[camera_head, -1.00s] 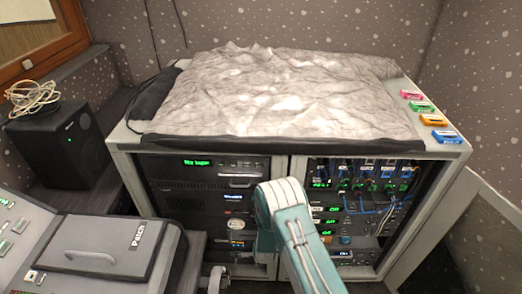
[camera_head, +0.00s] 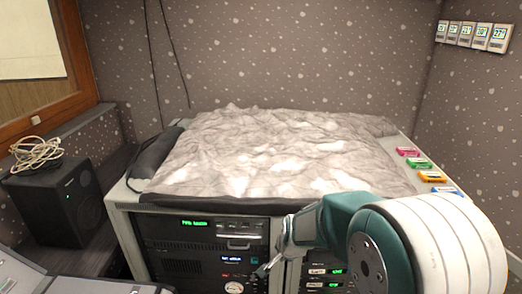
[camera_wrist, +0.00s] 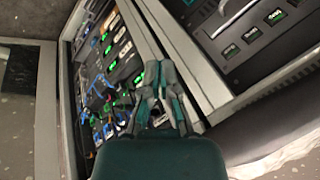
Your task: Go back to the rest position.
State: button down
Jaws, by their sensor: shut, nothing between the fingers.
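My gripper (camera_head: 262,270) shows at the lower middle of the head view, in front of the equipment rack (camera_head: 190,240). My arm is folded across the lower right of the head view and hides much of the right bay.
A crumpled grey cover (camera_head: 270,150) lies on the rack top. Several coloured small boxes (camera_head: 420,163) sit at its right edge. A black speaker (camera_head: 58,205) with a coiled cable (camera_head: 36,152) stands at left. Several small displays (camera_head: 475,35) hang on the right wall.

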jog(key=s+d+r+n, duration=0.4)
jog(key=s+d+r, duration=0.1)
jog(key=s+r, duration=0.75)
jog(key=s+d+r+n, duration=0.2)
jog(key=s, duration=0.5)
jog(key=s+d+r+n+h, duration=0.1)
jog(key=s+d+r+n, duration=0.1)
jog(key=s, duration=0.4)
jog(key=shift+s+d+r+t, duration=0.25)
jog(key=shift+s+r+t, duration=0.15)
jog(key=shift+r, duration=0.1)
